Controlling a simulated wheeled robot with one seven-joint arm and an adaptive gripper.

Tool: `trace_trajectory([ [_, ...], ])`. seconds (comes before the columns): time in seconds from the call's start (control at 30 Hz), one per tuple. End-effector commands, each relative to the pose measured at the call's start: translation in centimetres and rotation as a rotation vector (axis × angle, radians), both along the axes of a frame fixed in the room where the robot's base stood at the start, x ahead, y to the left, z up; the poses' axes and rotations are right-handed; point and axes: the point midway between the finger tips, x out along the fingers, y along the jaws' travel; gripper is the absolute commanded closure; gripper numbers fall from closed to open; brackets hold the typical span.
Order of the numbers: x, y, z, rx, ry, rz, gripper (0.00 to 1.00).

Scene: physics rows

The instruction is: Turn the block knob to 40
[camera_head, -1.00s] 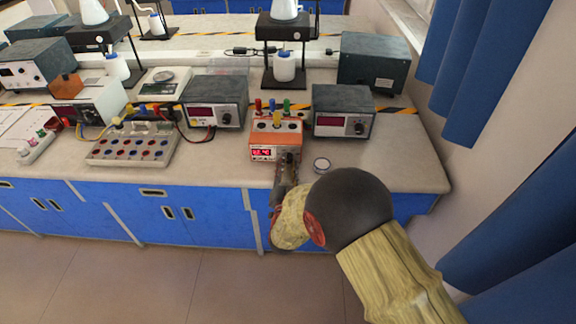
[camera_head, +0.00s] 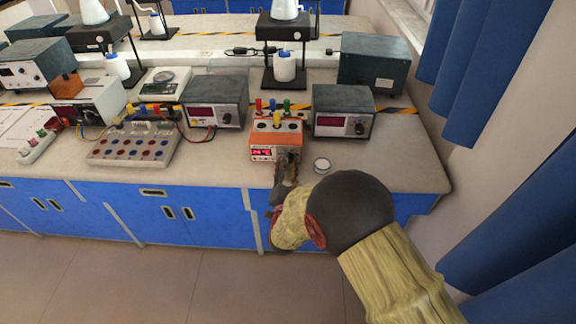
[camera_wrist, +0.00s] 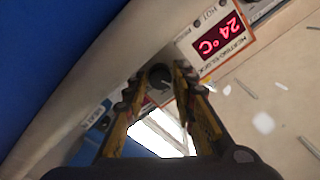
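The orange block heater (camera_head: 262,141) stands on the bench in the head view. Its red display reads "24 °C" in the wrist view (camera_wrist: 213,41), upside down. Its dark round knob (camera_wrist: 160,75) sits beside the display. My gripper (camera_wrist: 158,80) has its two fingers apart, one on each side of the knob; narrow gaps seem to show between fingers and knob. In the head view my gripper (camera_head: 288,165) is at the heater's lower right front and hides the knob. The knob's pointer and scale are too small to read.
A power supply (camera_head: 343,112) stands right of the heater and another (camera_head: 214,102) left. Coloured plugs (camera_head: 273,105) stick up from the heater. The bench front edge is close below.

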Motion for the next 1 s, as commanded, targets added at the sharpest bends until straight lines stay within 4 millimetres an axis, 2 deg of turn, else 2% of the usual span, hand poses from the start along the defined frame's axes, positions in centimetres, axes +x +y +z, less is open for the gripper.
trace_trajectory([
  [0.23,0.0,0.0,0.0,0.000,0.000,0.000,0.58],
  [0.6,-0.5,0.1,0.0,-0.001,0.001,0.001,0.58],
  [0.77,-2.6,0.2,0.0,-0.001,0.000,0.003,0.58],
  [1.0,-7.5,0.5,0.0,0.000,0.000,0.004,0.58],
])
